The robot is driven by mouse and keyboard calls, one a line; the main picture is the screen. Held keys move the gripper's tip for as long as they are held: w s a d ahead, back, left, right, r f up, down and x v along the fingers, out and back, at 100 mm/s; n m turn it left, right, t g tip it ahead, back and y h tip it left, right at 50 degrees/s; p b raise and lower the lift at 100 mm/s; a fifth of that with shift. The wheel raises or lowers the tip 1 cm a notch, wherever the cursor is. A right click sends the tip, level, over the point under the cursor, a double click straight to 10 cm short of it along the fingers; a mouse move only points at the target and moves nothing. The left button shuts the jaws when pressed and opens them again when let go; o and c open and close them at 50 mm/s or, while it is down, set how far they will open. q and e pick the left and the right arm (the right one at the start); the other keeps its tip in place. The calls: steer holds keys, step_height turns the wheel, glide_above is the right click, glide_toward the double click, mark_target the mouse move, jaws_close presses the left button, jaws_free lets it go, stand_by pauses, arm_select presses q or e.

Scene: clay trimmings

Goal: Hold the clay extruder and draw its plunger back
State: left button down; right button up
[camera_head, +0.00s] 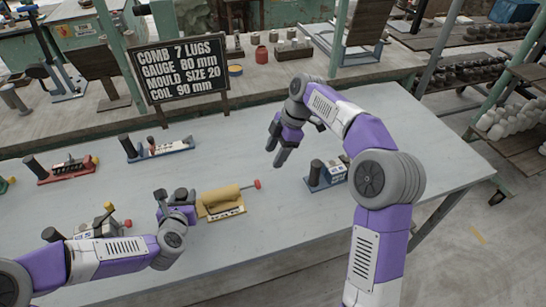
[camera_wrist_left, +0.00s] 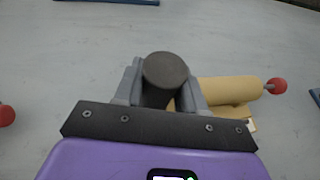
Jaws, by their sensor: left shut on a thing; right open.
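The clay extruder is a tan cylinder (camera_head: 222,198) on a low yellow base, with a dark upright handle (camera_wrist_left: 165,72) at its left end. A red plunger knob (camera_head: 257,184) sticks out at its right end on a short rod; the knob also shows in the left wrist view (camera_wrist_left: 278,86). My left gripper (camera_head: 179,197) is shut on the dark handle, one finger on each side of it. My right gripper (camera_head: 277,147) is open and empty, above the table, behind and right of the red knob, apart from it.
A blue unit (camera_head: 326,176) stands right of the extruder, near my right arm. A black sign (camera_head: 180,73) stands at the back. The table right of the blue unit is clear.

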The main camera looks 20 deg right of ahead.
arm_select(q)
steer(key=shift+a+f, duration=0.1)
steer(key=shift+a, duration=0.05)
steer(key=c, duration=0.6)
jaws_free()
